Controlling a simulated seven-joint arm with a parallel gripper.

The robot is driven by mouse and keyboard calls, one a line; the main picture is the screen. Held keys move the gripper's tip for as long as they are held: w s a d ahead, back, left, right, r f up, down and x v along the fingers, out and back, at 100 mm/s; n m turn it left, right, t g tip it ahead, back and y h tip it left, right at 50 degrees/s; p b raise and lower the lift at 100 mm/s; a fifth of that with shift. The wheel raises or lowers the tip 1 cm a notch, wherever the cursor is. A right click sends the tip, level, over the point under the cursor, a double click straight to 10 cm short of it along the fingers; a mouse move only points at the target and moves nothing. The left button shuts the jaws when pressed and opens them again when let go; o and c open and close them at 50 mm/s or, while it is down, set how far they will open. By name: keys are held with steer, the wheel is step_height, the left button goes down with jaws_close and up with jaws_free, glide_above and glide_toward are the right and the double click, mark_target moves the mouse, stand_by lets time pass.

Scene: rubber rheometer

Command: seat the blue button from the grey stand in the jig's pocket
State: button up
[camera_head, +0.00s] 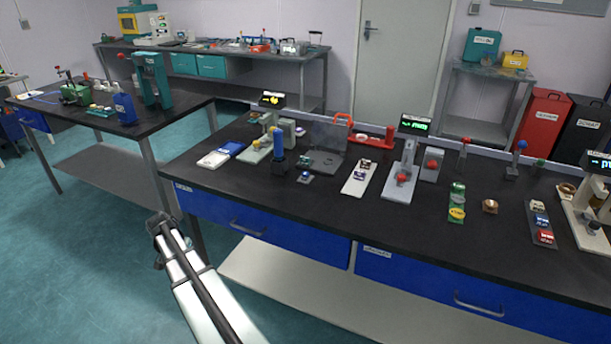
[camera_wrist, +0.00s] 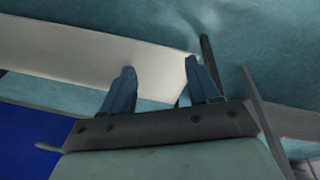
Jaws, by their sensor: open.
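A small blue piece (camera_head: 305,174), which looks like the blue button, sits on a low grey stand on the middle black bench; it is too small to tell its details. I cannot tell for certain which fixture is the jig, and no pocket can be made out. My arm reaches up from the bottom of the head view, in front of the bench's left end, well away from the stand. In the wrist view my gripper (camera_wrist: 162,82) is open and empty, its two blue fingers apart over the pale lower shelf. Neither button nor jig shows there.
Around the stand are a blue upright cylinder (camera_head: 279,142), a clear-walled box (camera_head: 325,160), a white strip (camera_head: 360,176) with small pieces and a red fixture (camera_head: 372,140). The bench front has blue drawers (camera_head: 265,228). Bare bench top lies in front of the stand.

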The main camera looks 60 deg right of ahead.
steer(key=w+d+r+m+t+h, duration=0.15)
steer(key=d+r+m, duration=0.25)
steer(key=d+r, duration=0.85)
step_height(320, 180, up, 21)
steer(key=m+g, duration=0.4)
steer(key=m, duration=0.6)
glide_above(305, 173)
steer(key=w+a, duration=0.4)
steer(key=shift+y, duration=0.25)
steer(key=x, duration=1.2)
steer(key=shift+d+f, duration=0.1)
steer(key=shift+f, duration=0.35)
jaws_close()
